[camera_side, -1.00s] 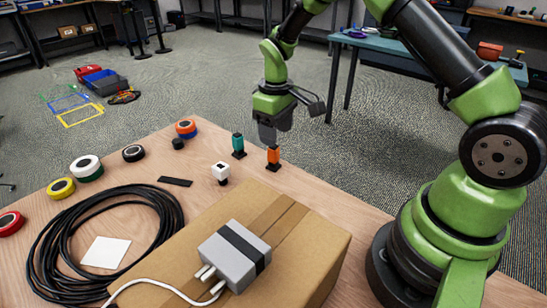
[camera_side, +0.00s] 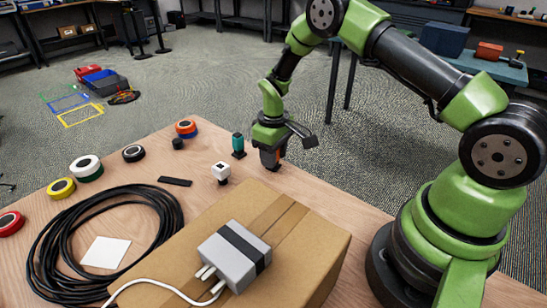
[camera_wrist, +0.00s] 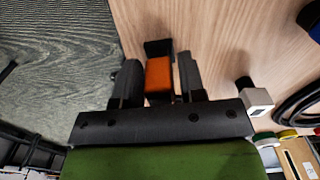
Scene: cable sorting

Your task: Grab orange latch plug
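The orange latch plug (camera_wrist: 159,76) stands on the wooden table with its black base toward the top of the wrist view. In the side view only a sliver of the orange plug (camera_side: 267,158) shows, low between the fingers. My gripper (camera_side: 270,160) is lowered around it, near the table's far edge. In the wrist view my gripper (camera_wrist: 158,78) has one finger on each side of the plug. A gap shows on the left side and a narrow one on the right, so the fingers are open and not pressed on it.
A teal plug (camera_side: 238,145) stands just left of my gripper. A white plug (camera_side: 221,172) stands nearer the camera. A cardboard box (camera_side: 300,236) with a grey adapter (camera_side: 234,255) lies in front. Tape rolls and a black cable coil (camera_side: 45,255) lie at the left.

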